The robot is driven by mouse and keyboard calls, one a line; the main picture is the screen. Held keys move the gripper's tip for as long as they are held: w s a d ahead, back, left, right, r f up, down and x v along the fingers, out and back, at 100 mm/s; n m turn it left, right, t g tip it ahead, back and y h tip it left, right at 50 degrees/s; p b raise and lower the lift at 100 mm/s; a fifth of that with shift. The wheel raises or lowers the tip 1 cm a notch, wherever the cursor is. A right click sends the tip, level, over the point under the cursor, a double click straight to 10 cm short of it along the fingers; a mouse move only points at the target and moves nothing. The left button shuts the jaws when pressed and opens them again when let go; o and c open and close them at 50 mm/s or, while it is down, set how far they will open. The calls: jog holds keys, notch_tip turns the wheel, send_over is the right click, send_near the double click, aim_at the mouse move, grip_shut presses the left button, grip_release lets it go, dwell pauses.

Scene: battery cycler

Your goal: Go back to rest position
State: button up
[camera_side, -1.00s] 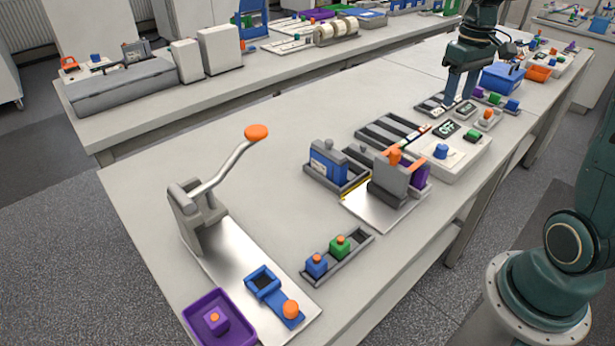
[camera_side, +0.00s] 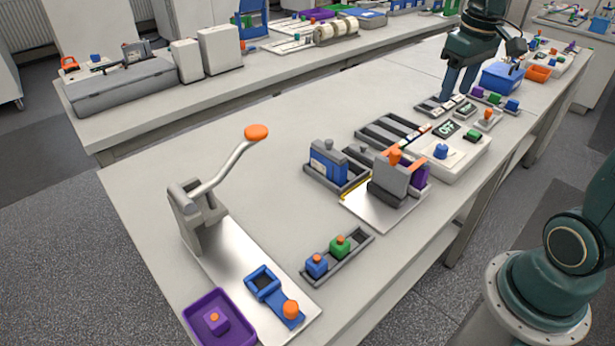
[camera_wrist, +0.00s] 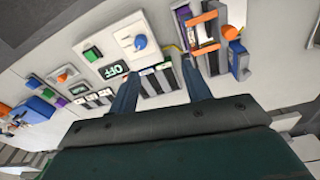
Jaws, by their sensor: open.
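My gripper (camera_side: 459,84) hangs over the far right part of the bench in the side view, fingers pointing down. Its two blue-grey fingers stand apart with nothing between them, also in the wrist view (camera_wrist: 160,82). It is above the bench, left of the blue bin (camera_side: 502,77) and behind the white cycler box (camera_side: 455,152) with its OFF display. In the wrist view the cycler's OFF display (camera_wrist: 113,71) and blue knob (camera_wrist: 140,42) lie beyond the fingers. Whether the fingertips clear the rack below is hard to tell.
A grey and orange clamp fixture (camera_side: 392,176), a blue block in a tray (camera_side: 328,160) and dark slotted racks (camera_side: 388,132) stand mid-bench. A lever press (camera_side: 198,215) and a purple tray (camera_side: 240,325) are at the front left. The left bench middle is clear.

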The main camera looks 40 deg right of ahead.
jog(key=s+a+r+n+t, duration=0.1)
jog(key=s+a+t, duration=0.3)
jog(key=s+a, duration=0.8)
jog(key=a, duration=0.2)
jog(key=shift+a+n+t+y, duration=0.3)
jog(key=shift+a+n, duration=0.1)
